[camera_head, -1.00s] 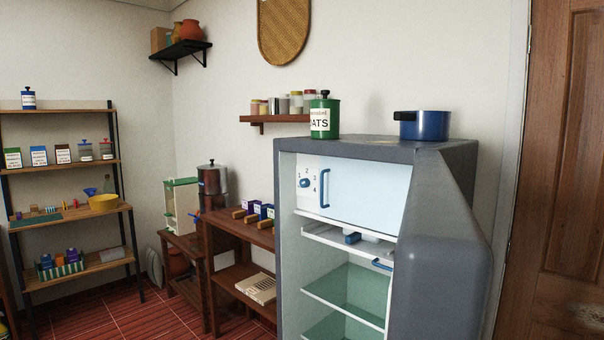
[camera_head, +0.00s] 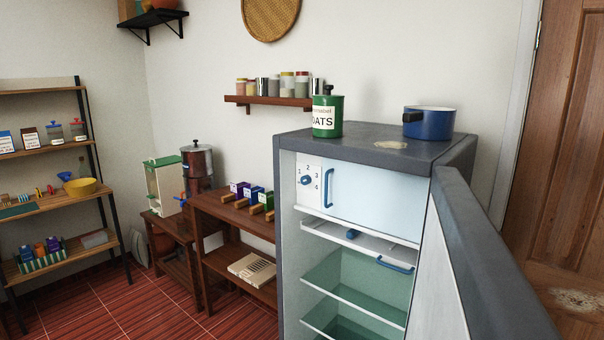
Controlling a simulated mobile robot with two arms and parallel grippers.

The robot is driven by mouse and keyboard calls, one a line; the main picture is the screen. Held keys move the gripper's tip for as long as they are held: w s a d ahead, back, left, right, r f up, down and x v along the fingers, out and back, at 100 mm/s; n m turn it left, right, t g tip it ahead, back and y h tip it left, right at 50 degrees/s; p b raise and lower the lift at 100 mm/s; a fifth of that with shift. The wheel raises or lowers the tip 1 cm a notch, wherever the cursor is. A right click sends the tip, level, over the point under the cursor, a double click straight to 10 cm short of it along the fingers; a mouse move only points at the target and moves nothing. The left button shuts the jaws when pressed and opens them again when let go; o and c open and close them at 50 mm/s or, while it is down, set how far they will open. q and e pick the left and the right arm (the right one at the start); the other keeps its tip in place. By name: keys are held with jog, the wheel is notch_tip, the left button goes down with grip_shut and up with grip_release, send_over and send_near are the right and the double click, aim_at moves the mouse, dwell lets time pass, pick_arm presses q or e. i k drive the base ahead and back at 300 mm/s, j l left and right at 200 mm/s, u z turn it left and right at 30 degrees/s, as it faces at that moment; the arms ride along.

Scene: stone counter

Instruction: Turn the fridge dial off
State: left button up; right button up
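The grey fridge (camera_head: 292,240) stands right of centre with its door (camera_head: 470,250) open toward the right. The blue dial (camera_head: 306,180) sits on a white panel at the upper left inside, with the numbers 1 to 4 around it. The dial's exact pointer direction is too small to tell. Right of the dial is the freezer flap (camera_head: 375,205) with a blue upright handle (camera_head: 328,188), and it is shut. Neither of my grippers is in view.
A green oats tin (camera_head: 327,116) and a blue pot (camera_head: 428,123) stand on the fridge. The open door blocks the right side. A wooden side table (camera_head: 235,222) is left of the fridge. Red tiled floor (camera_head: 130,305) is clear at the lower left.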

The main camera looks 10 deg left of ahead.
aim_at(306, 179)
jog(key=i+j+z, duration=0.15)
jog(key=j, duration=0.25)
jog(key=i+j+z, duration=0.1)
jog(key=j, duration=0.3)
jog(key=i+j+z, duration=0.15)
jog(key=j, duration=0.25)
